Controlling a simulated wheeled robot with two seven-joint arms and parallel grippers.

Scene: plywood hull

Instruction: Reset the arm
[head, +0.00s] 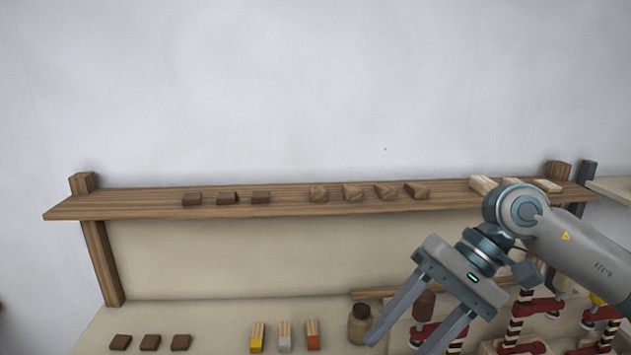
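My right arm (585,252) comes in from the right, in front of the shelf's right part. My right gripper (398,345) points down and to the left over the back of the worktop. Its two fingers are spread apart, with nothing seen held between them. A brown rounded piece (423,305) shows between the fingers, apparently behind them. My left gripper and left arm are not in view.
A wooden shelf (150,205) runs along the wall, bearing dark blocks (228,198), several wedge-shaped blocks (352,192) and pale blocks (484,184). On the worktop (215,325) are dark blocks (150,342), colour-tipped blocks (285,337), a jar (359,324) and red-handled clamps (540,306).

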